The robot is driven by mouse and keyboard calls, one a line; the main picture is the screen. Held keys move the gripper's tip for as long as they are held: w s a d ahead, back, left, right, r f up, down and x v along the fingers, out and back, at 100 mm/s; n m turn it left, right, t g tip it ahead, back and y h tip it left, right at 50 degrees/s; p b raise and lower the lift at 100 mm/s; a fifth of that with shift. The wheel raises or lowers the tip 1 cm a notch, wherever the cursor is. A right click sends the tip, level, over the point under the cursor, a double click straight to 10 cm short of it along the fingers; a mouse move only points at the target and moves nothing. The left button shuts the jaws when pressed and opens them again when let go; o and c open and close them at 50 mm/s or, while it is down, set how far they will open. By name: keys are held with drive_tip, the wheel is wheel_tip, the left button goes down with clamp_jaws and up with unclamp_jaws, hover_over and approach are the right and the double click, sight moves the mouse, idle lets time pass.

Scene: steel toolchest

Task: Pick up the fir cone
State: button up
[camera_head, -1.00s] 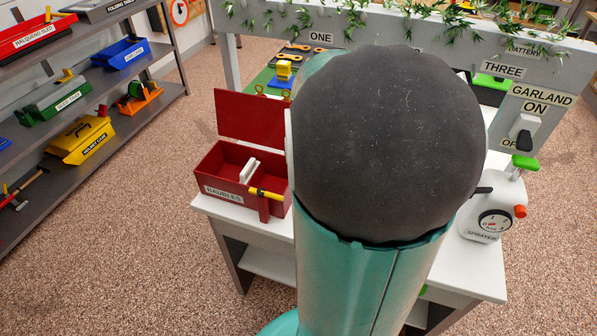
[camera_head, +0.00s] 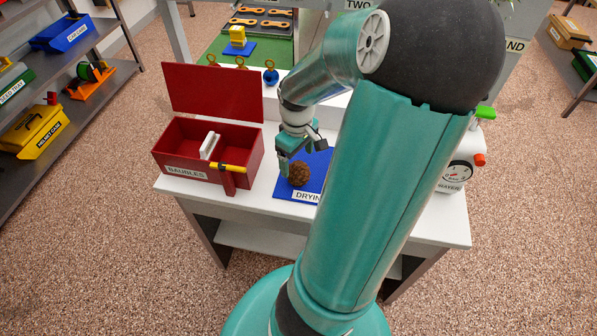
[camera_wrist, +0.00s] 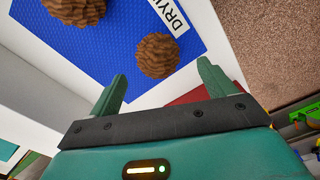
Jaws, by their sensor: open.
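A round brown fir cone (camera_head: 299,174) sits on the blue drying mat (camera_head: 319,165) on the white bench. My gripper (camera_head: 289,160) is low over the mat, right at this cone in the head view. In the wrist view my gripper (camera_wrist: 162,84) is open, its two teal fingers spread. One fir cone (camera_wrist: 157,55) lies just beyond the fingertips, in line with the gap between them. A second brown cone (camera_wrist: 75,9) lies on the mat at the upper left, cut by the picture edge. My arm hides the mat's right part in the head view.
An open red baubles box (camera_head: 187,173), lid raised, stands left of the mat. A white sprayer with a dial (camera_head: 457,172) stands at the bench's right. Several ornaments (camera_head: 270,76) stand behind the mat. The bench's front edge is close to the mat.

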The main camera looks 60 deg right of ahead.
sight(298, 173)
drive_tip(key=shift+d+f, duration=0.1)
drive_tip(key=shift+f, duration=3.6)
drive_tip(key=shift+c, duration=0.2)
drive_tip(key=c, duration=1)
